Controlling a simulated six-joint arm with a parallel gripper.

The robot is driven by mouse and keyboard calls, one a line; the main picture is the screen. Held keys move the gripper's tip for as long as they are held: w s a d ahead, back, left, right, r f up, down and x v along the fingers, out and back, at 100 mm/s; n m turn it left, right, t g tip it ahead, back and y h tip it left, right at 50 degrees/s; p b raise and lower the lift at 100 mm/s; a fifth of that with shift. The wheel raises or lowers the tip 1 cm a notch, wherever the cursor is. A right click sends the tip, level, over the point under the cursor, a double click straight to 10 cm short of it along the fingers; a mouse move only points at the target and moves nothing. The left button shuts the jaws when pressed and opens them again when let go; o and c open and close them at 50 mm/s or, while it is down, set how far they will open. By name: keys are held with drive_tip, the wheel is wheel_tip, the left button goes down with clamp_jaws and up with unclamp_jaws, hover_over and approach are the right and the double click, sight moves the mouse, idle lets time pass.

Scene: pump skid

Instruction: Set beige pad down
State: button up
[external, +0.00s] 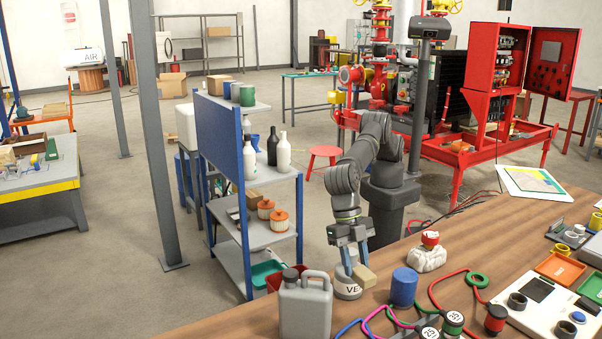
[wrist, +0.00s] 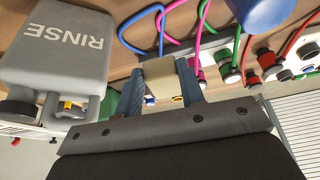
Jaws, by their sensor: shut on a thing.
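The beige pad (external: 365,277) is a small block at the end of my gripper (external: 354,264), which points down near the left part of the wooden table's far edge. In the wrist view the pad (wrist: 160,73) sits between the two blue fingers of my gripper (wrist: 159,84), which are shut on it. A round grey item marked "VE" (external: 347,289) stands just below the pad in the external view. I cannot tell whether the pad touches it or the table.
A grey jug (external: 305,307), lettered RINSE in the wrist view (wrist: 62,52), stands close to the left. A blue cylinder (external: 403,287) is close to the right. Bare wood (external: 490,228) shows toward the back.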

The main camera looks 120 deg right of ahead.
wheel_tip(320, 180, up, 2)
drive_tip(key=shift+r, duration=0.2)
drive_tip(key=s+a+m+t, duration=0.15)
drive_tip(key=s+m, duration=0.25)
drive_tip(key=s, duration=2)
drive_tip(key=s+a+f, duration=0.1)
drive_tip(key=a+f, duration=0.2)
drive_tip(key=f, duration=0.1)
drive_tip(key=s+a+f, duration=0.2)
drive_tip(key=a+f, duration=0.1)
drive_tip(key=f, duration=0.1)
drive_tip(key=s+a+f, duration=0.1)
drive_tip(key=a+f, duration=0.3)
drive_tip(key=shift+s, duration=0.3)
drive_tip(key=shift+s+a+f, duration=0.25)
drive_tip(key=shift+a+f, duration=0.1)
drive_tip(key=shift+f, duration=1.95)
drive_tip(key=shift+f, duration=0.15)
